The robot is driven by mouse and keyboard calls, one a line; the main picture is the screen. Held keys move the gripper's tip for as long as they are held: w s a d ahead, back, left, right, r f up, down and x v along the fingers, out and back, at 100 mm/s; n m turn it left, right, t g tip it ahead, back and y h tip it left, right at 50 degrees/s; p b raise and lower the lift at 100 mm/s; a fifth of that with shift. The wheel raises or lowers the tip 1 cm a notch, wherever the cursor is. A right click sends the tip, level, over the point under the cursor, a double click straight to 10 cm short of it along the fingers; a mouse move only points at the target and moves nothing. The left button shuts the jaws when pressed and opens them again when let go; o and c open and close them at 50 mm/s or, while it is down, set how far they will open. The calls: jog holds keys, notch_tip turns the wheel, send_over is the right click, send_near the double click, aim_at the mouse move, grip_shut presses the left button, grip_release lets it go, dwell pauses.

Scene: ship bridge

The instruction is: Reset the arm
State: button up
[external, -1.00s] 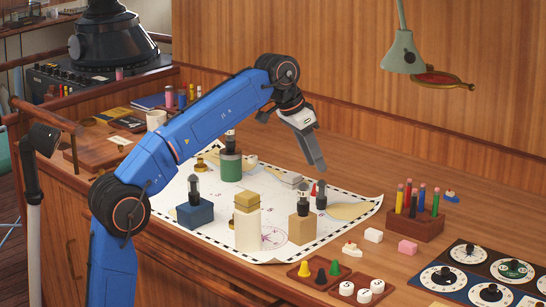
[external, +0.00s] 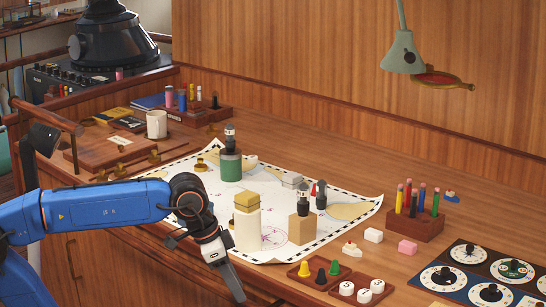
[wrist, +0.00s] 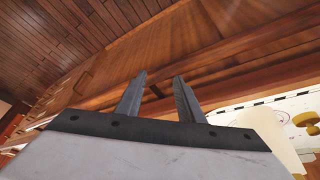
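My blue arm (external: 105,208) is folded low at the left in the external view, in front of the desk. My gripper (external: 236,286) hangs downward near the desk's front edge, left of the tray of coloured cones. In the wrist view my gripper (wrist: 158,88) shows two grey fingers apart with nothing between them. The desk edge and the floor planks show beyond the fingers.
A chart (external: 345,222) on the desk bears a green cylinder (external: 231,167), a cream block tower (external: 247,228) and a tan block (external: 301,229). A pencil holder (external: 415,225) and dials (external: 444,278) stand right. The cream tower is close to my wrist.

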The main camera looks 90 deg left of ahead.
jog(key=s+d+f, duration=0.2)
jog(key=s+f, duration=0.4)
jog(key=f, duration=0.3)
jog(key=s+d+f+m, duration=0.1)
jog(key=s+d+f, duration=0.2)
jog(key=s+f, duration=0.4)
notch_tip(320, 180, down, 4)
jog(key=shift+s+d+r, duration=0.25)
jog(key=shift+s+d, duration=0.05)
jog(key=shift+d, duration=0.05)
